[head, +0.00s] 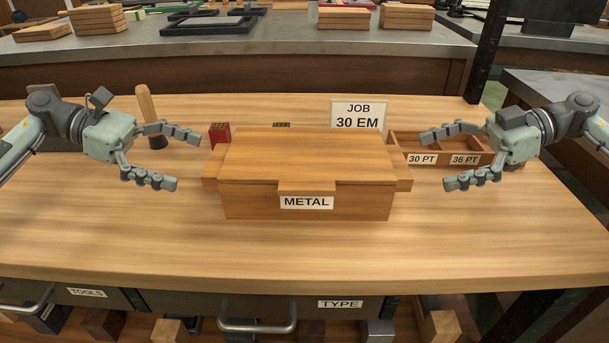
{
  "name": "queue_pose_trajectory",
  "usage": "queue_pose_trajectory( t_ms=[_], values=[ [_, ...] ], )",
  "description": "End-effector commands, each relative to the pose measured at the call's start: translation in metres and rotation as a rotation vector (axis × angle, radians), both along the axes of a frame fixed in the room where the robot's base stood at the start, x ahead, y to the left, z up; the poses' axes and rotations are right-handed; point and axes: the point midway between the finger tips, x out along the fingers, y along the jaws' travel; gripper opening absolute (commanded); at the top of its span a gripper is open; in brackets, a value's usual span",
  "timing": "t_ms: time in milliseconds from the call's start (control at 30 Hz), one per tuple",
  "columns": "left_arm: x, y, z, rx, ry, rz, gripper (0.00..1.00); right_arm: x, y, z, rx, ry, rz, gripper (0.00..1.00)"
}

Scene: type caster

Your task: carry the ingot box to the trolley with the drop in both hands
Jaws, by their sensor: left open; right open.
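The ingot box (250,200) is a closed wooden box labelled METAL, with a wooden lid, in the middle of the wooden bench. It has a ledge at each side. My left gripper (188,160) is open and empty, left of the box and apart from it, its fingers pointing at the box. My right gripper (432,161) is open and empty, right of the box and apart from it, its fingers pointing at the box. I cannot make out the trolley or the drop in this view.
A wooden-handled tool (147,107) stands behind my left gripper. A red block (219,136) sits behind the box's left side. A JOB 30 EM card (357,115) and a divided tray (405,143) stand behind its right. The bench front (450,250) is clear, with drawers below.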

Motion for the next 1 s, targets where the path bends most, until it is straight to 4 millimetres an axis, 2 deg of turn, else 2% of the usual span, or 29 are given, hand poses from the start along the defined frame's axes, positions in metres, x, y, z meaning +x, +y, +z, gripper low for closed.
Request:
queue_pose_trajectory(
  t_ms=[100, 300, 467, 733, 1000],
  values=[
    [-0.001, -0.019, -0.008, 0.000, 0.001, -0.002, 1.00, -0.001, 0.019, -0.008, 0.001, 0.002, 0.002, 1.00],
    [0.000, -0.041, -0.017, 0.001, -0.001, 0.000, 1.00, -0.001, 0.041, -0.017, 0.000, 0.002, 0.002, 1.00],
    [0.000, -0.048, -0.020, 0.000, 0.001, 0.000, 1.00, 0.000, 0.049, -0.021, -0.001, 0.001, 0.001, 1.00],
    [0.000, -0.049, -0.021, 0.001, 0.000, 0.001, 1.00, 0.000, 0.049, -0.021, -0.001, 0.001, 0.001, 1.00],
    [0.000, -0.048, -0.020, 0.001, 0.000, 0.001, 0.67, 0.000, 0.049, -0.021, -0.001, 0.001, 0.001, 0.67]
  ],
)
